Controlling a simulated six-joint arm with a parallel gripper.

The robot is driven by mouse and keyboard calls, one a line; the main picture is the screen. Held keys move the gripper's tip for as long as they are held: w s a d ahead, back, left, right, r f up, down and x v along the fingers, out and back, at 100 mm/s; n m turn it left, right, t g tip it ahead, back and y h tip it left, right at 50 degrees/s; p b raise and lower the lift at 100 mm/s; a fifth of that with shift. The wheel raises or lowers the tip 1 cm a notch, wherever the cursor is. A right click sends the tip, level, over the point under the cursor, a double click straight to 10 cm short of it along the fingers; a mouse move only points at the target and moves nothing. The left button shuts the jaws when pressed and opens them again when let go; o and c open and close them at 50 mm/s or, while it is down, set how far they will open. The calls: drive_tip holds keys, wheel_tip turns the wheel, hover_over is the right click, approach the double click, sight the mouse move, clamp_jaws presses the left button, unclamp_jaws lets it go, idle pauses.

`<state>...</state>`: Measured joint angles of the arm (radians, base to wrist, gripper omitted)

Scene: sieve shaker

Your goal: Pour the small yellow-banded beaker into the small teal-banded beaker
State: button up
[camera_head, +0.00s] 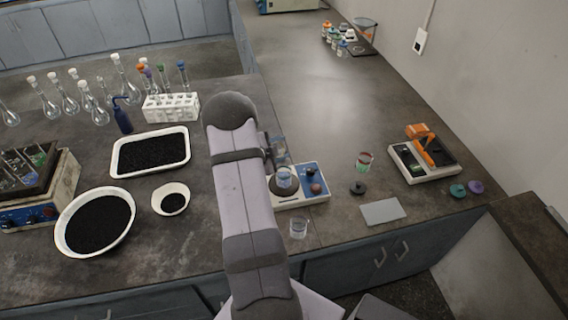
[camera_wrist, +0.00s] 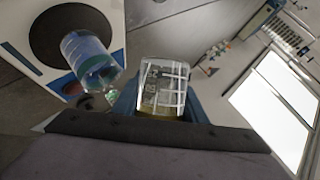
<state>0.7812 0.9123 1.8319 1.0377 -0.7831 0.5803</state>
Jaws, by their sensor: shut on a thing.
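My gripper (camera_wrist: 158,112) is shut on a clear glass beaker (camera_wrist: 163,82) with a yellow band near its base. In the head view the held beaker (camera_head: 279,149) is partly hidden by my arm. It is above and just behind a bluish beaker (camera_head: 285,177) standing on the stirrer's round plate. That beaker also shows in the wrist view (camera_wrist: 88,58), with teal-blue colour in it. The held beaker looks tilted relative to it, and they are apart. Another small beaker (camera_head: 365,161), with green and red colour, stands to the right. I cannot tell surely which one is teal-banded.
The stirrer (camera_head: 317,184) is white and blue. A clear beaker (camera_head: 298,228) stands near the front edge. A grey pad (camera_head: 383,211), dark disc (camera_head: 358,188) and orange-topped device (camera_head: 425,155) lie right. Black-filled trays (camera_head: 151,152) are left.

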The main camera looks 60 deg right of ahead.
drive_tip(key=shift+s+r+n+g+p, duration=0.1)
drive_tip(key=shift+r+n+g+p, duration=0.3)
drive_tip(key=shift+p, duration=0.45)
drive_tip(key=shift+f+n+g+p, duration=0.4)
drive_tip(key=shift+p, duration=0.25)
drive_tip(key=w+f+n+g+b, duration=0.1)
drive_tip(key=b, duration=0.1)
drive_tip(key=w+f+n+g+b, duration=0.1)
drive_tip(key=f+b, duration=0.1)
drive_tip(key=w+f+n+g+b, duration=0.1)
drive_tip(key=f+b, duration=0.1)
drive_tip(key=shift+w+d+f, duration=0.15)
drive_tip(key=shift+w, duration=0.05)
drive_tip(key=f+b, duration=0.1)
drive_tip(key=b, duration=0.1)
drive_tip(key=w+f+n+g+b, duration=0.1)
drive_tip(key=b, duration=0.1)
drive_tip(key=shift+f+b, duration=0.1)
drive_tip(key=shift+b, duration=0.3)
drive_tip(key=shift+f+b, duration=0.1)
drive_tip(key=shift+b, duration=0.2)
drive_tip(key=shift+w, duration=0.1)
